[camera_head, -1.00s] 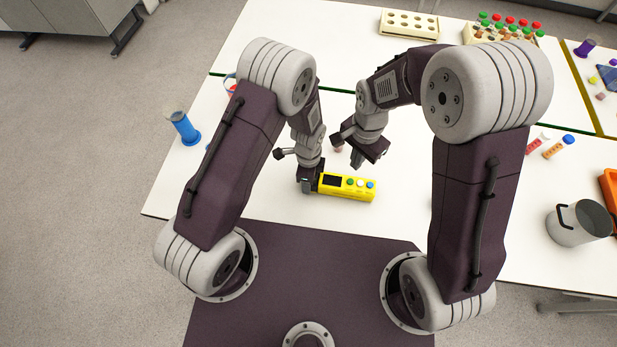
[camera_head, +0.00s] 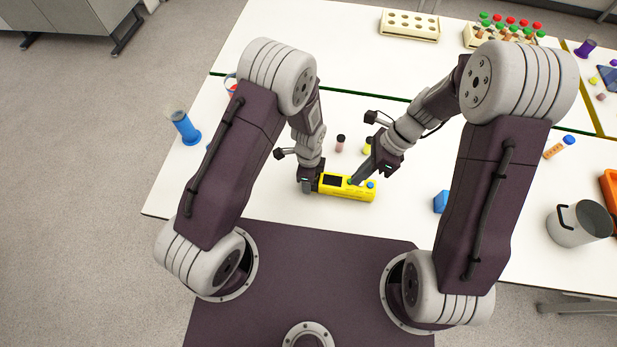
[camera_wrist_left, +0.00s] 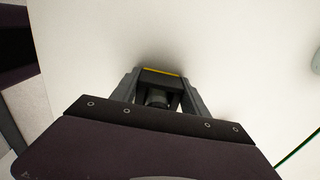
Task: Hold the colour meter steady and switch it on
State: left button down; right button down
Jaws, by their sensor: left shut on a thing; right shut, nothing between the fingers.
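The yellow colour meter (camera_head: 335,191) lies on the white table in front of me, with a dark screen at its left end and coloured buttons along its top. My left gripper (camera_head: 310,184) is shut on the meter's left end. In the left wrist view, the meter (camera_wrist_left: 160,71) shows only as a thin yellow strip between the fingers of my left gripper (camera_wrist_left: 158,88). My right gripper (camera_head: 356,181) is shut and empty, its tips at the middle of the meter's top, by the buttons. The tips hide part of the button row, and I cannot tell whether they press a button.
A small dark-capped vial (camera_head: 340,143) stands behind the meter. A blue object (camera_head: 441,202) lies to the right. A blue cylinder (camera_head: 185,128) stands at the left edge, a metal mug (camera_head: 580,222) at the right. Racks (camera_head: 409,25) stand at the back. The table between is mostly clear.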

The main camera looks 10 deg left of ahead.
pick_arm(q)
jog(key=shift+d, duration=0.1)
pick_arm(e)
jog(key=w+r+m+t+y, duration=0.2)
jog(key=w+m+y, duration=0.2)
jog(key=m, duration=0.4)
send_near(341, 182)
jog(key=x, duration=0.4)
jog(key=shift+a+r, duration=0.15)
jog(key=shift+r, duration=0.05)
jog(key=shift+f, duration=0.1)
dwell(1.2)
jog(key=shift+f, duration=0.3)
dwell(0.3)
notch_tip(341, 182, up, 7)
dwell(0.9)
